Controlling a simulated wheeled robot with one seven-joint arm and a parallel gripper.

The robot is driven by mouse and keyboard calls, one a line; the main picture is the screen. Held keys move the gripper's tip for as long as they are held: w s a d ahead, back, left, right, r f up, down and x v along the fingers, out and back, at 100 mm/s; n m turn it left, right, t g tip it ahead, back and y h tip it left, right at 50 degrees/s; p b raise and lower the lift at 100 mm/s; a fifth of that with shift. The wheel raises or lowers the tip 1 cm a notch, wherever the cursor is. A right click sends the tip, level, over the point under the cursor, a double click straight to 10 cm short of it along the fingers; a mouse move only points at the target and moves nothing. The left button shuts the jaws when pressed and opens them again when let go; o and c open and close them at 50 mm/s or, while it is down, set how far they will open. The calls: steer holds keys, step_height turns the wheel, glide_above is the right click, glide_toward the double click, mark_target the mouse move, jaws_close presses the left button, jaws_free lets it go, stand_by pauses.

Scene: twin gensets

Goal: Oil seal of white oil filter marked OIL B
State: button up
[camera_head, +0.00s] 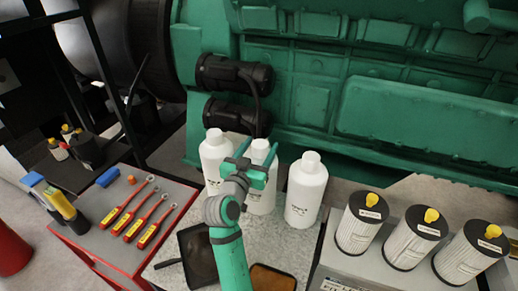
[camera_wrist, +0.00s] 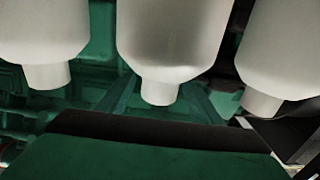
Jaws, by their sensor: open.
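Three oil filters with white pleated sides, black tops and yellow knobs stand in a row at the right: left (camera_head: 361,222), middle (camera_head: 412,237) and right (camera_head: 470,253). Each has a small label on top, too small to read, so I cannot tell which is OIL B. No separate oil seal can be made out. My gripper (camera_head: 257,163) is open at the middle white bottle (camera_head: 262,196), well left of the filters. In the wrist view this bottle (camera_wrist: 172,40) appears upside down, its cap ahead of my gripper. I cannot tell whether they touch.
White bottles also stand at left (camera_head: 214,160) and right (camera_head: 305,192), close by my gripper. A red cart (camera_head: 125,215) at left holds several red-handled tools. A green engine (camera_head: 370,90) fills the back.

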steer(key=shift+c, duration=0.3)
jaws_close()
steer(key=shift+r, duration=2.15)
